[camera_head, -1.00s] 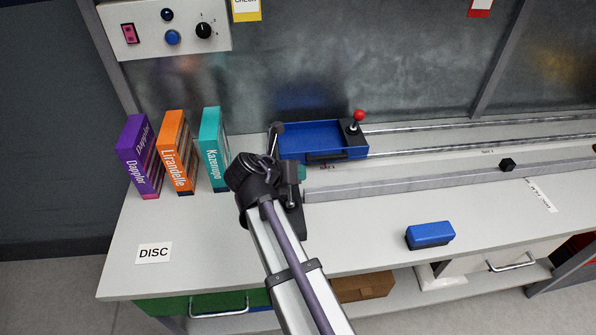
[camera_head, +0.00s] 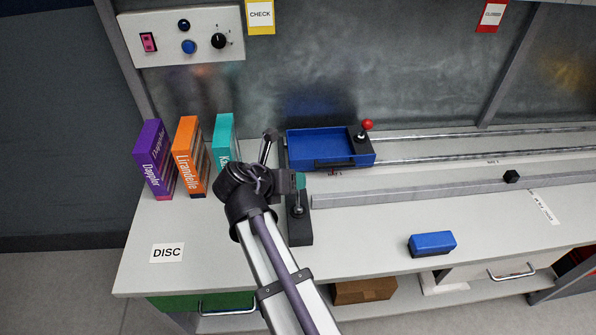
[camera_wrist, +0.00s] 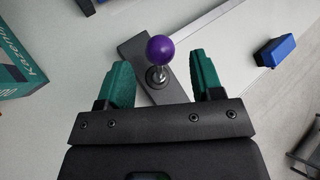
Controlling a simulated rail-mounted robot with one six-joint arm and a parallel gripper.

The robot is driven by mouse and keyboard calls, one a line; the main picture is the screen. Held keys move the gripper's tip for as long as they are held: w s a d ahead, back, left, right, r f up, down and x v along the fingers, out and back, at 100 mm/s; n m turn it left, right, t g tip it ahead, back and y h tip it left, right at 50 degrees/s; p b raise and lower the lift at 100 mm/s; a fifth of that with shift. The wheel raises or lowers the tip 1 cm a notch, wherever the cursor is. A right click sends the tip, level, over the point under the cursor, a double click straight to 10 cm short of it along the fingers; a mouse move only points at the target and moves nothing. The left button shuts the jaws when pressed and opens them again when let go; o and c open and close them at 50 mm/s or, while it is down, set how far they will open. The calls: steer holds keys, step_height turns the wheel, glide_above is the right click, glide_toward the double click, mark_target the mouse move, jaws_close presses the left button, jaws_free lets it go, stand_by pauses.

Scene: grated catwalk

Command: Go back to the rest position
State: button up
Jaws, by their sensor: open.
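My gripper (camera_head: 301,181) is near the left end of the bench, above a dark lever base (camera_head: 299,230). In the wrist view its two green fingers stand apart, and my gripper (camera_wrist: 161,72) is open. A lever with a purple ball knob (camera_wrist: 160,50) shows between and beyond the fingertips there. The fingers do not appear closed on it; I cannot tell how far below them it is. The knob is hidden or too small to make out in the head view. No rest position is marked in view.
Purple, orange and teal boxes (camera_head: 153,160) stand left of my arm. A blue tray (camera_head: 320,150) with a red-knobbed lever (camera_head: 366,126) lies behind it on rails. A blue block (camera_head: 432,243) sits to the right.

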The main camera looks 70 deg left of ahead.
steer(key=p+v, duration=0.1)
steer(key=v, duration=0.3)
steer(key=shift+s+d+r+p, duration=0.15)
steer(key=shift+s+r+p, duration=0.05)
steer(key=shift+p, duration=0.1)
